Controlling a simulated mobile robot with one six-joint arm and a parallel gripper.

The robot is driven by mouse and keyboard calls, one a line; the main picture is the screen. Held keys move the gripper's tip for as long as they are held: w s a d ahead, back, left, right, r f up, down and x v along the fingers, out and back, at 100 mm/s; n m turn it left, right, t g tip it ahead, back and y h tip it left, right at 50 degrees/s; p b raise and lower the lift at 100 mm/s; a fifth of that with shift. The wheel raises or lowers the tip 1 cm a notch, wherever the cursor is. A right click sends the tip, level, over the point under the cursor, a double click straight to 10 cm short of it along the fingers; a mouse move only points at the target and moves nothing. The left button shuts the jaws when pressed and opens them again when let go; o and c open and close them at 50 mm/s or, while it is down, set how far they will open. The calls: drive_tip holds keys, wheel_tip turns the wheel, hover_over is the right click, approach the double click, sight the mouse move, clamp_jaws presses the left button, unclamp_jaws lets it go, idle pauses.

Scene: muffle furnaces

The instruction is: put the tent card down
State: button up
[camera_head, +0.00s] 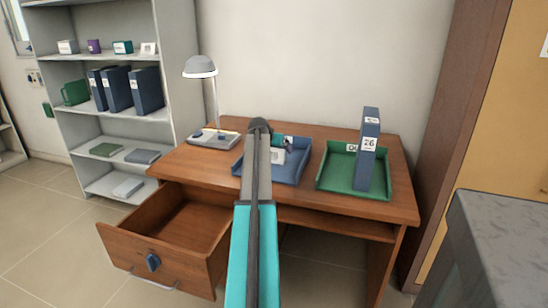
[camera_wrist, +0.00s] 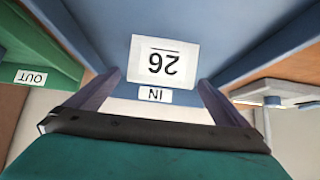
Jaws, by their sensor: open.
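The white tent card (camera_wrist: 163,62), marked 26, is in the blue tray (camera_head: 293,174) on the desk. It reads upside down in the wrist view, close to the tray's IN label (camera_wrist: 155,96). In the head view the card (camera_head: 278,157) shows just right of my arm. My gripper (camera_wrist: 159,79) is open, with one finger to each side of the card and a visible gap at both sides. In the head view my arm hides most of the gripper and the tray's left part. I cannot tell whether the fingertips touch the tray floor.
A green OUT tray (camera_head: 328,186) stands to the right, with a blue binder (camera_head: 367,150) marked 26 upright in it. A lamp (camera_head: 201,68) stands at the left. The desk drawer (camera_head: 160,255) is pulled open. A shelf with binders and boxes is further left.

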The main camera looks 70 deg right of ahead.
sight(276, 151)
drive_tip(key=shift+d, duration=0.1)
drive_tip(key=shift+x, duration=2.5)
drive_tip(key=c, duration=1.2)
drive_tip(key=shift+r, duration=0.1)
drive_tip(key=shift+r, duration=1.25)
drive_tip(key=w+a, duration=0.1)
drive_tip(key=a, duration=0.4)
drive_tip(key=w+a+r, duration=0.1)
drive_tip(key=a, duration=0.4)
drive_tip(key=w+a+r, duration=0.1)
drive_tip(key=w+a, duration=0.1)
drive_tip(key=a, duration=0.3)
drive_tip(key=shift+w+a+r, duration=0.1)
drive_tip(key=shift+a, duration=0.2)
